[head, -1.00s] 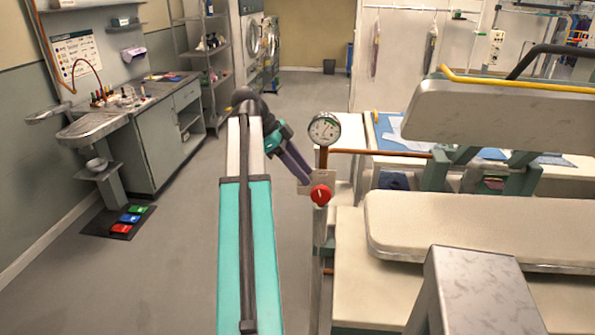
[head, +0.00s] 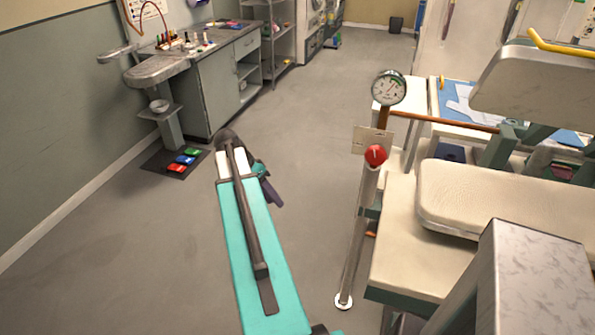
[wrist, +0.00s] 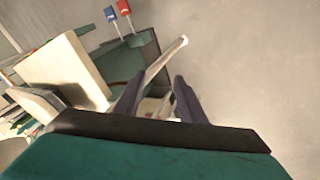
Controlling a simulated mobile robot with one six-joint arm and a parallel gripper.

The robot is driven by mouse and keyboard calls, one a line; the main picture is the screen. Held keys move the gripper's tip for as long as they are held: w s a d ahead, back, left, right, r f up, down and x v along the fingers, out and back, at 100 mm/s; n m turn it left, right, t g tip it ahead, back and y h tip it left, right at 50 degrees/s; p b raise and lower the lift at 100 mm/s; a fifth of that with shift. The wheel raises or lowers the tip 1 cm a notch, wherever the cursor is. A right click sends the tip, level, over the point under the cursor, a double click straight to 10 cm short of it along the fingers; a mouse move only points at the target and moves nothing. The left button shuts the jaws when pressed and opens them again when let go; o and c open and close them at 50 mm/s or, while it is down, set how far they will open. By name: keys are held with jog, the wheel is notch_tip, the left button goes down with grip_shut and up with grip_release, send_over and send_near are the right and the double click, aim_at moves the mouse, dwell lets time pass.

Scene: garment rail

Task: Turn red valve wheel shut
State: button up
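The red valve wheel (head: 375,155) is small and round, on a thin metal post (head: 357,240) right of centre in the head view. A pale plate (head: 370,140) is behind it and a round pressure gauge (head: 389,88) above it. My gripper (head: 275,201) is left of the wheel and lower in the picture, apart from it. In the wrist view my gripper's two dark fingers (wrist: 158,92) stand apart, open, with no object clearly held. The post (wrist: 165,60) shows beyond them; I cannot make out the wheel there.
A cream-padded press (head: 510,200) stands right of the post, with a copper pipe (head: 445,121) behind. A grey metal block (head: 535,265) is at lower right. A sink counter (head: 225,80) and coloured pedals (head: 183,160) are at left. The floor between is clear.

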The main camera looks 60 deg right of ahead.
jog(key=w+a+f+n, duration=0.3)
jog(key=a+f+n, duration=0.3)
jog(key=a+f, duration=0.55)
jog(key=w+a+f+n, duration=0.45)
jog(key=a+f, duration=0.55)
jog(key=a, duration=0.3)
jog(key=s+a+f+n+y, duration=0.1)
jog(key=s+a+f+n, duration=0.4)
jog(key=a, duration=0.7)
jog(key=s+a+f+n+y, duration=0.1)
jog(key=s+a+f+n, duration=0.5)
jog(key=s+a+f, duration=0.3)
jog(key=a+f, duration=0.1)
jog(key=a, duration=0.2)
jog(key=shift+s+a+f, duration=0.15)
jog(key=shift+s+f, duration=0.05)
jog(key=shift+s, duration=0.05)
